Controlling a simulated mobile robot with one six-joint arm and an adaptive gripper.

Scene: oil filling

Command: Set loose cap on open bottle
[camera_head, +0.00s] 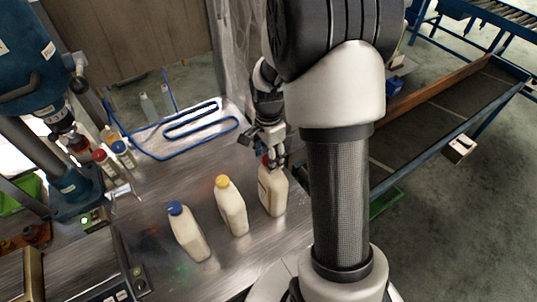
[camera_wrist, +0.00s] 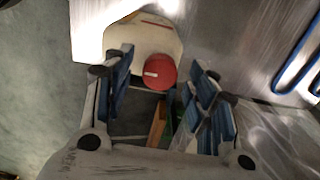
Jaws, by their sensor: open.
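A cream bottle (camera_head: 272,191) stands upright on the metal table, the right one of three. A red cap (camera_wrist: 160,71) shows at its top in the wrist view; the cream bottle body (camera_wrist: 140,40) is behind it. I cannot tell whether the cap is seated or only resting there. In the head view the cap (camera_head: 265,160) is partly hidden by my gripper (camera_head: 274,158). My gripper is open right above the bottle. In the wrist view its fingers (camera_wrist: 163,88) are spread, one on each side of the red cap, with visible gaps.
A bottle with a yellow cap (camera_head: 231,207) and one with a blue cap (camera_head: 188,232) stand to the left. A machine (camera_head: 62,170) stands at left. The table's right edge is close to the cream bottle.

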